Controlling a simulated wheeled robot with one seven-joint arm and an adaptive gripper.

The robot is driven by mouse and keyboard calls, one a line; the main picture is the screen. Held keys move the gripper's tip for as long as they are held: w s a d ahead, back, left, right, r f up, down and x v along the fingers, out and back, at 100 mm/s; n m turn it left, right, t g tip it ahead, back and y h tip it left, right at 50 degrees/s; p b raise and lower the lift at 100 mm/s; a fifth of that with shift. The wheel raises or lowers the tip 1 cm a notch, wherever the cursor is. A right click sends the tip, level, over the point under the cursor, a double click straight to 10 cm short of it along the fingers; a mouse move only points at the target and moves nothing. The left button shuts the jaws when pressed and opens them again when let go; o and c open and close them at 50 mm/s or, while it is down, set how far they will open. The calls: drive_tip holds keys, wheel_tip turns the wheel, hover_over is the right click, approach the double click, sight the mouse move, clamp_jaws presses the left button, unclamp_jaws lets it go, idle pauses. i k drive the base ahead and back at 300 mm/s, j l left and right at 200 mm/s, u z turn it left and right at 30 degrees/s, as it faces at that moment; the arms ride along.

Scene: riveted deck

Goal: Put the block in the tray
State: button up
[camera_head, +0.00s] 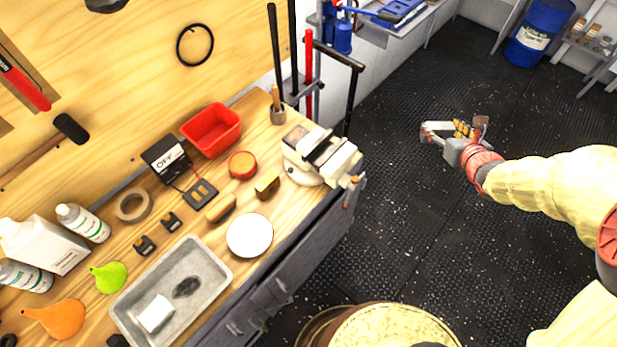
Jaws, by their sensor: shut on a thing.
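My gripper (456,130) is out over the dark floor, to the right of the workbench and well away from it. It is shut on a small brown, blocky thing (481,123) that shows at its right side. The fingers partly hide it, and I cannot tell its full shape. A shallow grey metal tray (206,257) lies at the bench's front left. It holds a white piece (155,314) and a dark oval thing (187,287). A deeper red tray (211,129) stands at the back. A small yellow and dark block-like thing (267,187) lies mid-bench.
A vise (319,158) stands at the bench's right corner. A white disc (250,235), tape roll (132,205), bottles (83,222) and funnels (108,277) crowd the bench. A drum (388,328) stands on the floor in front. The floor around my gripper is clear.

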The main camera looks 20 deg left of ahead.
sight(176, 297)
drive_tip(key=u, duration=1.4)
